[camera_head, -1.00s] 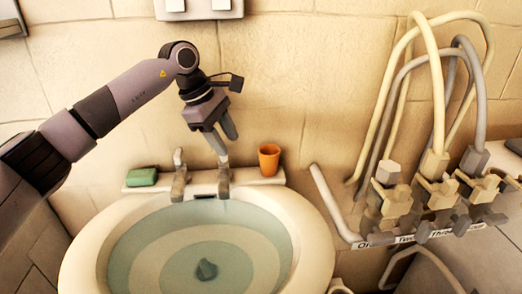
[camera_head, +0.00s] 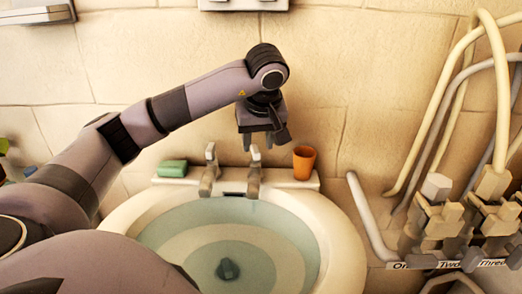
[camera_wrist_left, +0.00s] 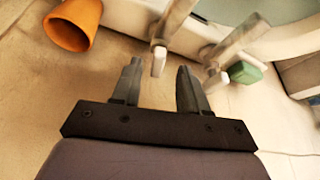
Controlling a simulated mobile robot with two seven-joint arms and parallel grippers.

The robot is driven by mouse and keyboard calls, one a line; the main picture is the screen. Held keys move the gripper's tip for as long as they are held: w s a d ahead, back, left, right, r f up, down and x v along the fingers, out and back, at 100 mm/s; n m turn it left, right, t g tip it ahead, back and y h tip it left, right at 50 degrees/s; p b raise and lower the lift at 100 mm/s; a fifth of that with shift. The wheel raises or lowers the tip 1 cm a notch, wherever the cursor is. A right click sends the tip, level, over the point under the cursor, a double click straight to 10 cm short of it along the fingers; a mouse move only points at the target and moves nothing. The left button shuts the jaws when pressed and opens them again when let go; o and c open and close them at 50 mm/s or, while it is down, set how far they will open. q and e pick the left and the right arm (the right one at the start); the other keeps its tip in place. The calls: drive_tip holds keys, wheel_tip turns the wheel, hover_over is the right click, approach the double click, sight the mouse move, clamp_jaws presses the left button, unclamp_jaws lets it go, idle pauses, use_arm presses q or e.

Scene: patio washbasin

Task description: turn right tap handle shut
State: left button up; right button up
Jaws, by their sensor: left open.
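The right tap (camera_head: 254,175) stands on the back ledge of the washbasin, its pale handle (camera_head: 255,153) on top. My left gripper (camera_head: 258,143) is open and points down, just above and behind this handle as seen from the head. In the left wrist view, the right tap's handle (camera_wrist_left: 159,58) shows ahead of the gap between the open fingers (camera_wrist_left: 159,75); contact cannot be told. The left tap (camera_head: 209,172) stands beside it, with its own pale handle (camera_head: 210,153). My right gripper is not in view.
An orange cup (camera_head: 304,162) stands on the ledge close to the right of the right tap. Green soap (camera_head: 173,168) lies at the ledge's left end. The basin (camera_head: 343,245) holds water and a dark plug (camera_head: 228,269). Hoses and valves (camera_head: 440,215) are at the right.

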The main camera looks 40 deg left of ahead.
sight(255, 152)
use_arm(q)
drive_tip(key=shift+x, duration=1.85)
clamp_jaws()
drive_tip(key=shift+s+a+m+t+h, duration=0.1)
drive_tip(key=shift+m+t+h, duration=0.15)
drive_tip(key=shift+m, duration=0.5)
drive_tip(key=shift+s+a+m+t+h, duration=0.15)
drive_tip(key=shift+m+h, duration=0.1)
drive_tip(key=shift+m, duration=0.5)
unclamp_jaws()
drive_tip(key=shift+d+r, duration=0.1)
